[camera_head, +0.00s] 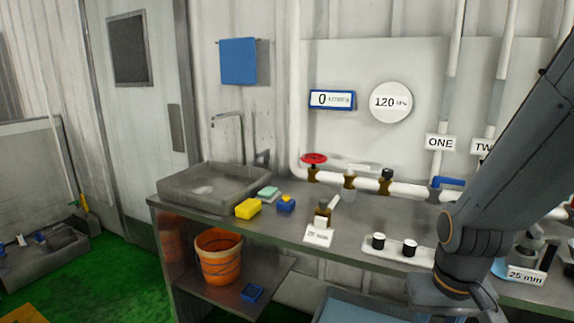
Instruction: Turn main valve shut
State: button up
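A blue lever valve (449,182) is on the same pipe to the right, below the label ONE (440,143). No label on the red wheel names it as the main valve. My grey arm fills the right side of the picture. My gripper is not recognisable in this view; the arm's lower part stands in front of the bench's right end.
An orange bucket (219,258) stands on the shelf below. A gauge reads 120 (390,102).

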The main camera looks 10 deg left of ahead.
aim_at(314, 159)
jog(key=u, duration=0.3)
jog(key=k, duration=0.4)
jog(key=u, duration=0.85)
jog(key=i, duration=0.75)
jog(key=z, duration=0.65)
jog(key=i, duration=0.7)
jog(key=z, duration=0.7)
